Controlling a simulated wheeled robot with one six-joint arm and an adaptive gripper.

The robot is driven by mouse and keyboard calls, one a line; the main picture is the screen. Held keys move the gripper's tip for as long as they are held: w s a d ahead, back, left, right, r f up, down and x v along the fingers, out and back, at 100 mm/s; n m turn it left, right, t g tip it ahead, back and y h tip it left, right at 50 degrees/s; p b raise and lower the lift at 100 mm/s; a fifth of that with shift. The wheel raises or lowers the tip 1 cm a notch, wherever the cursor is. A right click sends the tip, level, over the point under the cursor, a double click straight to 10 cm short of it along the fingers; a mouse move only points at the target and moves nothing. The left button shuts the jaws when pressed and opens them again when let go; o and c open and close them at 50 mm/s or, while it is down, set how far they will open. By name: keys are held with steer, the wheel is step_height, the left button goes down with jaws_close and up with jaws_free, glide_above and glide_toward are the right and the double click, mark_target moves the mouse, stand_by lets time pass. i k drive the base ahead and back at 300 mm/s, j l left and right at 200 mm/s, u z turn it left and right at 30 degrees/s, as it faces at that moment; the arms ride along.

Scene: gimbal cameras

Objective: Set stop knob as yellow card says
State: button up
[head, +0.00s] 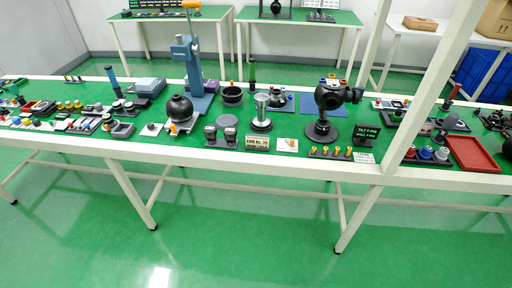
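A pale yellow card (258,143) with dark lettering stands at the front edge of the green-topped bench; its print is too small to read surely. No part can be picked out surely as the stop knob. A black round-headed gimbal unit (331,97) stands on a dark round base right of the card. A row of small yellow-topped pieces (330,152) sits in a dark holder in front of it. A blue-grey upright stand (191,70) with an orange top is at the left. My gripper is not in view.
A black sign (367,134) with green text stands right of the gimbal unit. A red tray (473,153) lies at the right. A black ball (179,108) sits before the blue-grey stand. A white post crosses the view at right. Green floor in front is clear.

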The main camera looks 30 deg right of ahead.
mark_target(150, 126)
steer(key=i+j+u, duration=0.15)
steer(key=j+u, duration=0.2)
steer(key=i+j+u, duration=0.15)
steer(key=u, duration=0.2)
steer(key=i+j+u, duration=0.15)
steer(key=u, duration=0.15)
steer(key=i, duration=0.1)
